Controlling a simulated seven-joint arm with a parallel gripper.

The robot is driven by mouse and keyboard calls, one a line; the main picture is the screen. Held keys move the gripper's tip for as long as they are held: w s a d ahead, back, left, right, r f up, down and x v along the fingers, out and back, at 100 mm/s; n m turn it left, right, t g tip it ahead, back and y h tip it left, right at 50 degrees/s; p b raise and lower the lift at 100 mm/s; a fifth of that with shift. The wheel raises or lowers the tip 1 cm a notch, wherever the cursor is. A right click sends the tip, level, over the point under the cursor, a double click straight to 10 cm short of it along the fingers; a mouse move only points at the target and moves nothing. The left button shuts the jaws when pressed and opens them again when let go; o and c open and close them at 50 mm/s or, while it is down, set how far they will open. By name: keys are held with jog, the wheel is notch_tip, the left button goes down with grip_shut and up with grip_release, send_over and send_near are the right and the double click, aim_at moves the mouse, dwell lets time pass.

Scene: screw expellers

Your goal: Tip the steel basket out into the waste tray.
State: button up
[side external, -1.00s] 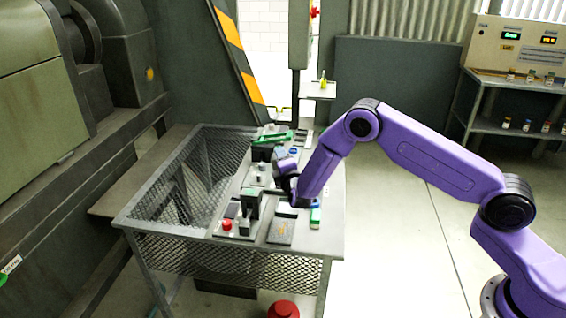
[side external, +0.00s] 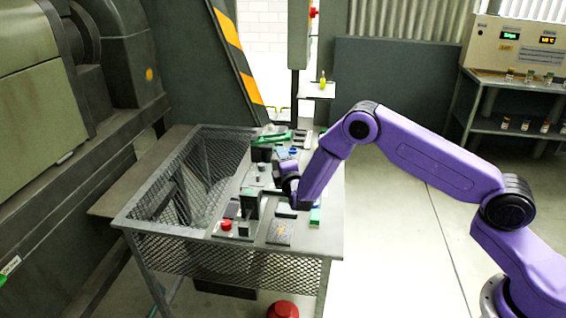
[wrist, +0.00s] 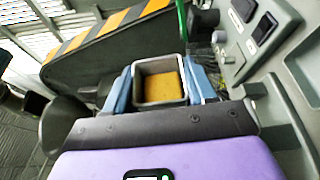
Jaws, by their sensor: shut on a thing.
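In the wrist view, my gripper (wrist: 161,88) has its blue fingers on either side of a square, grey-rimmed container, which looks like the steel basket (wrist: 161,103). It is shut on this basket. Yellow-brown material covers the inside of the basket. In the side view my gripper (side external: 284,182) is over the mesh-sided bench, and the basket cannot be made out there. A flat grey plate or tray (side external: 279,233) with orange bits lies near the bench's front; I cannot tell whether it is the waste tray.
The bench (side external: 328,225) is crowded at its middle. A red button (side external: 226,225) and a dark upright block (side external: 249,203) stand at the front. A green item (side external: 272,138) lies at the back. A large machine (side external: 60,100) stands to the left.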

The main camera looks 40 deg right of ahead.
jog(key=shift+d, duration=0.1)
dwell(0.3)
jog(key=shift+r+m+t, duration=0.1)
jog(key=shift+m+t, duration=0.2)
jog(key=shift+m, duration=0.2)
jog(key=shift+s+d, duration=0.1)
jog(key=shift+s, duration=0.05)
jog(key=shift+m, duration=0.6)
jog(key=shift+s+d, duration=0.1)
jog(key=shift+t, duration=0.3)
